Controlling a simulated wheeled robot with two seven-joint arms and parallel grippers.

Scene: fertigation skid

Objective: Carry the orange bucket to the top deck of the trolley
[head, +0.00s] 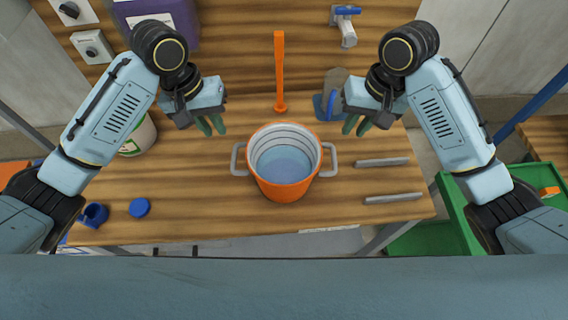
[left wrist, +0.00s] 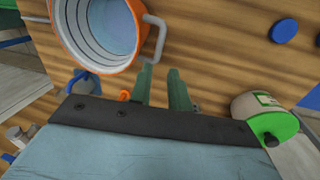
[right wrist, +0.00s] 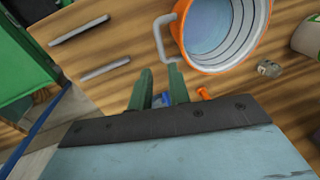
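The orange bucket (head: 284,185) stands upright on the wooden bench with bluish liquid inside and a grey loop handle on each side. My left gripper (head: 212,128) is open and empty, behind and left of the bucket, apart from its left handle (head: 238,160). The bucket also shows in the left wrist view (left wrist: 128,60), with the handle just beyond the fingertips. My right gripper (head: 355,128) is open and empty, behind and right of the bucket, near its right handle (head: 331,160). In the right wrist view the bucket (right wrist: 190,62) is beside the fingertips. I cannot identify the trolley for certain.
A blue cap (head: 139,207) and a blue fitting (head: 95,215) lie left on the bench (head: 220,225). Two grey bars (head: 382,162) lie right. An orange upright rod (head: 280,70) stands behind the bucket. A white jar (head: 140,135) is left. A green tray (head: 425,235) is at the right.

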